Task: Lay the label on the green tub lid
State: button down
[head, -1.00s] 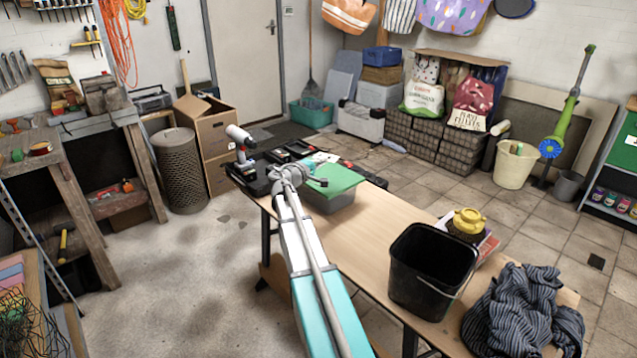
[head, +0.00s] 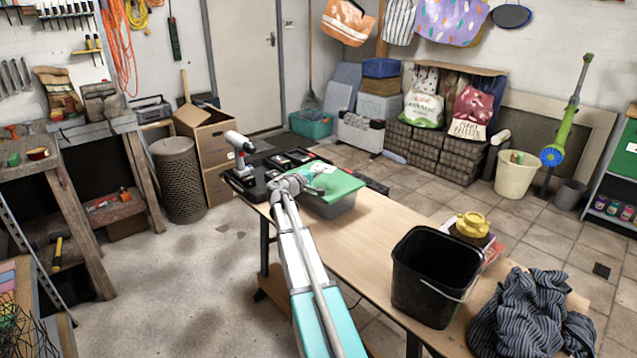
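The green tub lid (head: 343,186) sits on a translucent grey tub (head: 340,207) at the far end of the wooden table. My arm reaches out to the tub, and my gripper (head: 312,189) is small at its end, at the lid's left side. Whether its fingers are open or shut is too small to tell, and whether it touches the lid is unclear. A small pale patch (head: 321,168) shows at the lid's far left part. It may be the label, but I cannot make it out for certain.
A black tool case with a cordless drill (head: 239,150) lies beyond the tub on the left. The wooden table (head: 375,238) is bare between tub and bucket.

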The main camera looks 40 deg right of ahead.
aim_at(319, 184)
jog(key=shift+w+d+f+b, duration=0.2)
jog(key=shift+w+f+b, duration=0.2)
jog(key=shift+f+b, duration=1.45)
jog(key=shift+f, duration=0.1)
jog(key=shift+f+b, duration=0.6)
jog(key=shift+s, duration=0.1)
jog(key=c, duration=1.1)
grip_release()
jog(key=shift+r, duration=0.1)
jog(key=shift+r, duration=0.15)
jog(key=shift+r+p, duration=0.4)
jog(key=shift+p, duration=0.3)
jog(key=a, duration=0.4)
jog(key=s+a, duration=0.1)
jog(key=a, duration=0.3)
jog(key=s+a, duration=0.1)
jog(key=a, duration=0.3)
jog(key=shift+s, duration=0.1)
